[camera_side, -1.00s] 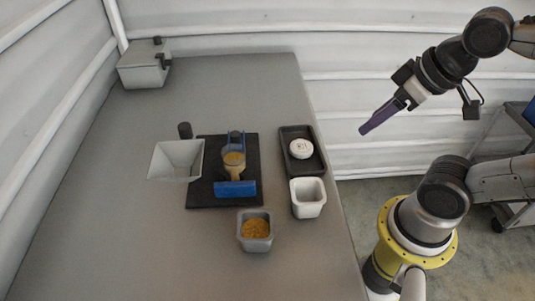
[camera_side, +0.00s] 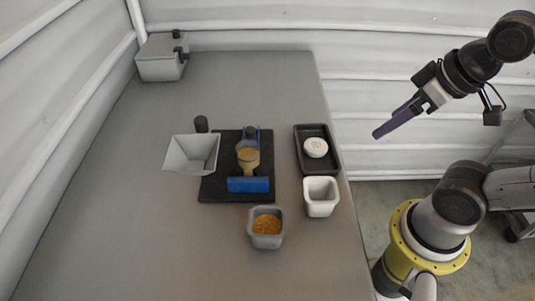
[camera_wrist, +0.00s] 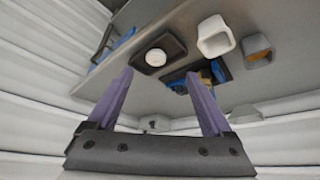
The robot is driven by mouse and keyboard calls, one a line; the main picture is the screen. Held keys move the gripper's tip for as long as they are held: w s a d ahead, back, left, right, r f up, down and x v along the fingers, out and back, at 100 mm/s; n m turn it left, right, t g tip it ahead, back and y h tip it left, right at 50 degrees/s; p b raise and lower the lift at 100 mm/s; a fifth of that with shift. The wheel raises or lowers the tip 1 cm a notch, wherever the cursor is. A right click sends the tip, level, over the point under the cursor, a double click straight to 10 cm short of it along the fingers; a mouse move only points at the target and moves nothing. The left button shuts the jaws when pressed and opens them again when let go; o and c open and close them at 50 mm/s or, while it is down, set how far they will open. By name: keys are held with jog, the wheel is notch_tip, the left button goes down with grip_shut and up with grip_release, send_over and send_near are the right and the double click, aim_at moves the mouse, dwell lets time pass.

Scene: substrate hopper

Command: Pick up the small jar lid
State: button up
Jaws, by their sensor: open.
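The small jar lid (camera_side: 316,148) is a white disc lying flat in a shallow black tray (camera_side: 309,133) near the table's right edge. The wrist view also shows the lid (camera_wrist: 155,57) in the tray (camera_wrist: 174,43). My gripper (camera_side: 381,131) has two purple fingers and hangs in the air to the right of the table, apart from the lid. In the wrist view my gripper (camera_wrist: 158,73) is open and empty, with the lid beyond the gap between the fingertips.
A white cup (camera_side: 320,207) stands in front of the tray. A grey cup of orange grains (camera_side: 266,241) is nearer the front. A blue hopper device (camera_side: 248,185) sits on a black mat beside a grey funnel bin (camera_side: 175,155). A grey box (camera_side: 160,68) stands far left. The table's left front is clear.

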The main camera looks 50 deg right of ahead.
dwell(0.3)
jog(key=w+r+m+g, duration=0.1)
jog(key=w+r+m, duration=0.25)
jog(key=m, duration=0.55)
jog(key=m+g, duration=0.4)
jog(key=m, duration=0.4)
send_over(316, 145)
notch_tip(316, 145, down, 6)
jog(key=shift+g, duration=0.3)
jog(key=f, duration=0.9)
jog(key=shift+s+f, duration=0.2)
jog(key=shift+f, duration=0.05)
jog(key=f, duration=0.5)
jog(key=shift+w, duration=0.2)
